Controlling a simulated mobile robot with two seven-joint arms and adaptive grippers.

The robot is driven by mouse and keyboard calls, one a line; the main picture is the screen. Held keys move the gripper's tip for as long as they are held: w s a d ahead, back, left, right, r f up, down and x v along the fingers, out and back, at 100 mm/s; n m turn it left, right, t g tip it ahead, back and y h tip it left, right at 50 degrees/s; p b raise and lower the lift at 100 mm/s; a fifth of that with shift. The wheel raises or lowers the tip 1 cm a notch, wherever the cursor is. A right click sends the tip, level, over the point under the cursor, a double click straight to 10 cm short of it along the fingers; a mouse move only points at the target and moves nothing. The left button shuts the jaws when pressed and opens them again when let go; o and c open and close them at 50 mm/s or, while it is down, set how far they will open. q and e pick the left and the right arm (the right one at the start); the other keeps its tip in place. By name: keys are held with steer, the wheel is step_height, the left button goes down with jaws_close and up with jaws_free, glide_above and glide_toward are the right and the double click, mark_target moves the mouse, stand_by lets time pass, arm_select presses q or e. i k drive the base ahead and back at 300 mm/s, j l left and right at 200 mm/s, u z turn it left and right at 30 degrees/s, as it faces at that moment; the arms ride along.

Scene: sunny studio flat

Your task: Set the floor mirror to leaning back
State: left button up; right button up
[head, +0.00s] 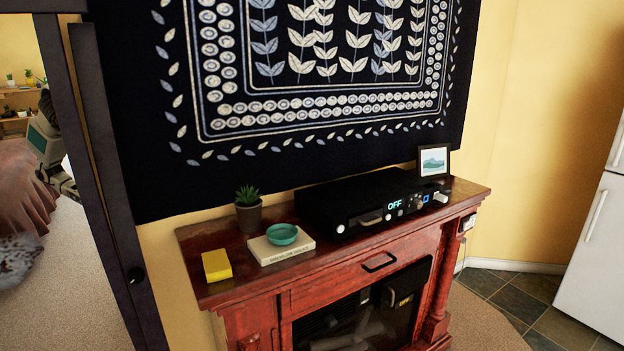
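The floor mirror (88,190) stands at the left edge of the head view, cut off by the picture's left and lower edges. Its dark frame runs beside a dark side post (105,150) with a round black knob (136,275). A strip of yellow wall shows between frame and post near the top; lower down they close together near the knob. I cannot tell the tilt surely. The glass (75,270) shows a bed, carpet, a shelf with plants and a grey-white arm part of mine, apparently reflected. Neither gripper is directly in view.
A red-brown wooden fireplace cabinet (330,267) stands right of the mirror, bearing a black device (365,205), plant (248,210), book (280,250), teal bowl (282,234), yellow block (216,265) and picture frame (434,161). A dark patterned hanging (300,100) covers the wall. A white fridge (595,260) stands right.

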mark_target(64, 286)
steer(key=u, duration=1.6)
